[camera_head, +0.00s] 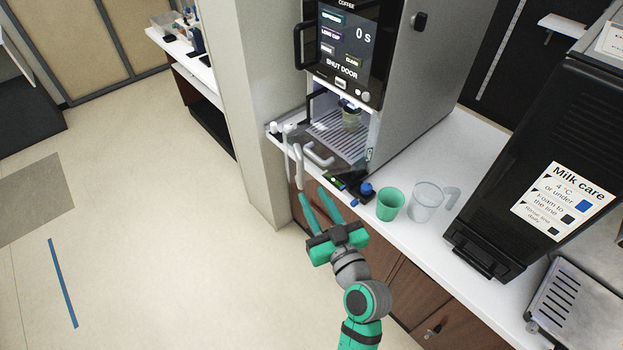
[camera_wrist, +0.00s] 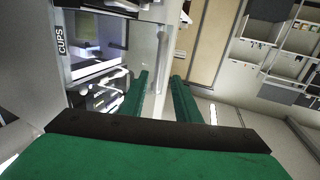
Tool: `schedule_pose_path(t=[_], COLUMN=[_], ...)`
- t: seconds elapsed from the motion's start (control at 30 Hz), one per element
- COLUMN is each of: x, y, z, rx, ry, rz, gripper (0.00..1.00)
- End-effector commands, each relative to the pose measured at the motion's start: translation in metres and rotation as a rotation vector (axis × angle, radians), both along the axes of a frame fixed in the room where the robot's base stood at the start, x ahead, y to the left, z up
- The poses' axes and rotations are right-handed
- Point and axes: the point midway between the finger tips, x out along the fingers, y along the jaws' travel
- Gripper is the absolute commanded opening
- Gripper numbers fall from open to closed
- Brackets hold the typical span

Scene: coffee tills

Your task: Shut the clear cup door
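The coffee machine (camera_head: 420,85) stands on the white counter, its screen (camera_head: 345,45) reading "SHUT DOOR". Its cup bay is uncovered, with a cup (camera_head: 351,119) on the slotted drip tray (camera_head: 335,130). The clear cup door (camera_head: 345,166) appears open in front of the bay, with a pale handle (camera_head: 318,154); its edges are hard to make out. My gripper (camera_head: 313,191) is open and empty, below and in front of the door handle, apart from it. In the wrist view my fingers (camera_wrist: 160,82) are apart, with the lit bay (camera_wrist: 95,60) to their left.
A green cup (camera_head: 390,204) and a clear jug (camera_head: 425,202) stand on the counter right of the bay. A small blue-topped item (camera_head: 366,189) sits near the counter edge. A black milk unit (camera_head: 545,140) stands at right. The floor at left is free.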

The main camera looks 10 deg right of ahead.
Motion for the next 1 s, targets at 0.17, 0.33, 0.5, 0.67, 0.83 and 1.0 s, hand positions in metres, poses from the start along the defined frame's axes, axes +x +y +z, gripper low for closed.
schedule_pose_path(t=[0.17,0.33,0.5,0.67,0.83,1.0], x=[0.012,0.032,0.053,0.073,0.075,0.075], y=[0.004,0.011,0.017,0.023,0.024,0.024], z=[0.001,0.001,0.001,0.001,0.000,0.000], rx=[-0.001,0.000,0.000,0.000,0.000,0.000], ry=[-0.003,-0.001,-0.001,-0.001,0.000,0.000], rz=[0.002,0.003,0.002,0.002,0.001,0.001], gripper=[0.30,0.30,0.30,0.30,0.00,0.00])
